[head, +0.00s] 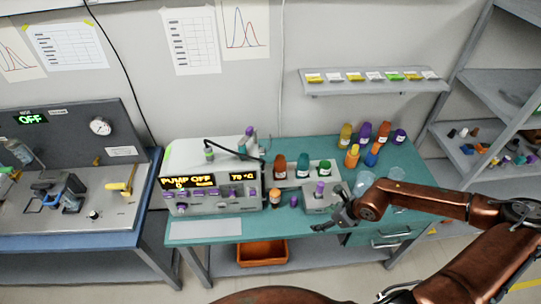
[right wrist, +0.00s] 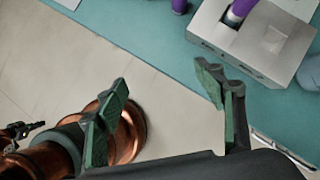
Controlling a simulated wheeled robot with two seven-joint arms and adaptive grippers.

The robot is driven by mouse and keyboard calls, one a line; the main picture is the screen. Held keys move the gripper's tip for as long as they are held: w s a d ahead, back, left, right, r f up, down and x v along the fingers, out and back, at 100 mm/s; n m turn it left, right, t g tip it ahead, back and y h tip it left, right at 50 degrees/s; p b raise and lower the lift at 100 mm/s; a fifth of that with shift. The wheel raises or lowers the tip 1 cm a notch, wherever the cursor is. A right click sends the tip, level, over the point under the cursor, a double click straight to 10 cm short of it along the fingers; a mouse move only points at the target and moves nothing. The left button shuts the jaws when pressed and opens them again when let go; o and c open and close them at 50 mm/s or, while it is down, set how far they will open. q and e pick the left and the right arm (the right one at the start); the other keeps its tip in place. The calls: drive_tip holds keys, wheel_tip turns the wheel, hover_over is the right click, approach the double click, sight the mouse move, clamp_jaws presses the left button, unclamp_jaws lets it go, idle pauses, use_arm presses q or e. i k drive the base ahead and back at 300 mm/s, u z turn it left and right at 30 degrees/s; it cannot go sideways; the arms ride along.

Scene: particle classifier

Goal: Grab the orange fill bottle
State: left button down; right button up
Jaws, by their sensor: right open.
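An orange bottle (head: 352,156) stands at the back of the teal bench, in a group of coloured bottles. A brown-orange bottle (head: 280,167) stands further left, and a small orange-capped vial (head: 275,197) stands near the instrument; I cannot tell by label which is the fill bottle. My right gripper (head: 330,222) is open and empty at the bench's front edge, by the grey device, apart from these bottles. In the right wrist view its spread fingers (right wrist: 165,90) have only floor and bench edge between them.
The grey device (head: 318,198) holds a purple-capped vial and sits close to the right gripper. A pump instrument (head: 212,183) stands left of it. Clear glassware stands behind my right wrist. An orange bin (head: 262,254) sits under the bench. The bench's front left is mostly clear.

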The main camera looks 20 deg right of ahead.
sight(280, 161)
drive_tip(key=i, duration=1.05)
